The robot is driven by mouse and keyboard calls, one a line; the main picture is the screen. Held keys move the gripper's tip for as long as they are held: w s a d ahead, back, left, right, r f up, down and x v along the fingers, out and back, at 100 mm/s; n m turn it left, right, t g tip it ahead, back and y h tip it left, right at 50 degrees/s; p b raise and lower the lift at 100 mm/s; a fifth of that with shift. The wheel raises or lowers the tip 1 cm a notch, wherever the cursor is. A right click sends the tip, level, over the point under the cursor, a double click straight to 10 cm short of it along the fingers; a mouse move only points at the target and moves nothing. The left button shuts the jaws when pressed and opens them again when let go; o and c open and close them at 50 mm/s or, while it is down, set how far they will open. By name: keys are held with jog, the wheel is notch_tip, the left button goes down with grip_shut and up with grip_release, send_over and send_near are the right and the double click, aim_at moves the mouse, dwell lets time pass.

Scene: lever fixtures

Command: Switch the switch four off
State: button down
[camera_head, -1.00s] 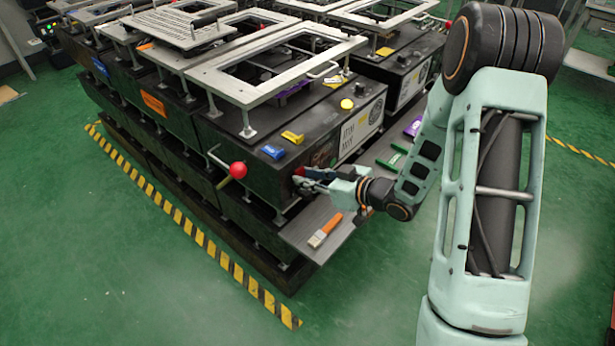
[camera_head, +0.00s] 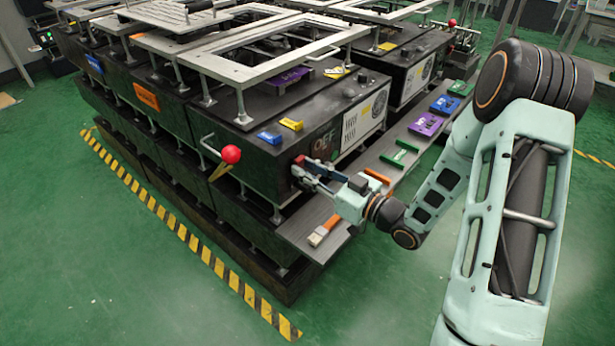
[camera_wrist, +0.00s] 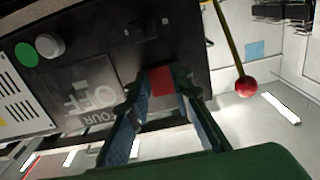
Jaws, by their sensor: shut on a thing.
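Switch four is a red block (camera_wrist: 162,80) on the dark front face of the near machine (camera_head: 262,175). The printed label "FOUR OFF" (camera_wrist: 97,100) is beside it in the wrist view; "OFF" (camera_head: 325,147) also shows in the head view. My gripper (camera_wrist: 165,92) has its two fingers on either side of the red block and is shut on it. In the head view my gripper (camera_head: 304,169) reaches the machine's face from the right and mostly hides the switch. Only a bit of red shows at its fingertips.
A lever with a red ball (camera_head: 231,154) sticks out left of my gripper. A grey shelf (camera_head: 290,237) below holds an orange brush (camera_head: 322,231) and a green piece (camera_head: 398,156). Blue (camera_head: 269,137) and yellow (camera_head: 291,125) blocks lie on top.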

jog(key=shift+f, duration=0.1)
jog(key=c, duration=1.7)
grip_release()
jog(key=v, duration=1.2)
